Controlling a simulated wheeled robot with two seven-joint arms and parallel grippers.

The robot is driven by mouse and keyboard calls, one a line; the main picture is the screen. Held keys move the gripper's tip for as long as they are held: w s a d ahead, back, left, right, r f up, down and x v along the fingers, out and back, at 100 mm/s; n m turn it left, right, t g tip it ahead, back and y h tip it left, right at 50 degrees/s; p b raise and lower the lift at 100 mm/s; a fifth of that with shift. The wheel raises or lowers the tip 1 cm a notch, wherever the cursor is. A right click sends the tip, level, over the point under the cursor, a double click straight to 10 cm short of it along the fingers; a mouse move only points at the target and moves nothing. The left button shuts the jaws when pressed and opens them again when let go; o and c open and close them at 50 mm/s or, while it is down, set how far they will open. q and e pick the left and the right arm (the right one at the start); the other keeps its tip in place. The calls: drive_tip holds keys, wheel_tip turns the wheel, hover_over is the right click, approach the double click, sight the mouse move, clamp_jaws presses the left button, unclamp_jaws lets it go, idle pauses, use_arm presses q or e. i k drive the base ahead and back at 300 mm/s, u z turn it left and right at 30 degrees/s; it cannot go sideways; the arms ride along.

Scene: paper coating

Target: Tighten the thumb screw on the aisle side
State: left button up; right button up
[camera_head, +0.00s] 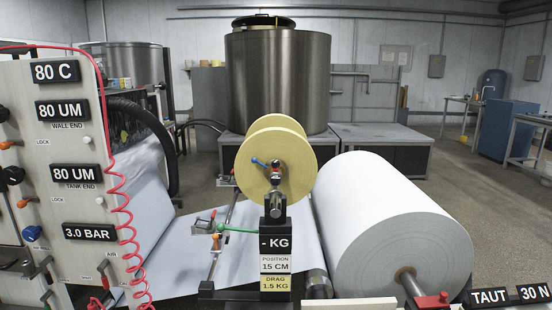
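No part labelled as a thumb screw shows, and I cannot tell which small fitting is the one on the aisle side. Orange-tipped fittings (215,240) and a green lever (238,229) sit on a thin rail (216,262) left of the black stand (275,240). Orange knobs (23,203) are on the left panel (50,140), near LOCK labels. Whether any of these is tight cannot be seen. Neither gripper is in view.
A large white paper roll (385,210) lies at the right, its shaft end by a red block (430,300). A white web (185,265) runs left of the stand. A red coiled hose (122,200) hangs at the panel. A metal tank (278,85) stands behind.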

sight(275, 164)
drive_tip(key=z, duration=1.7)
drive_tip(key=i, duration=0.8)
drive_tip(key=u, duration=2.6)
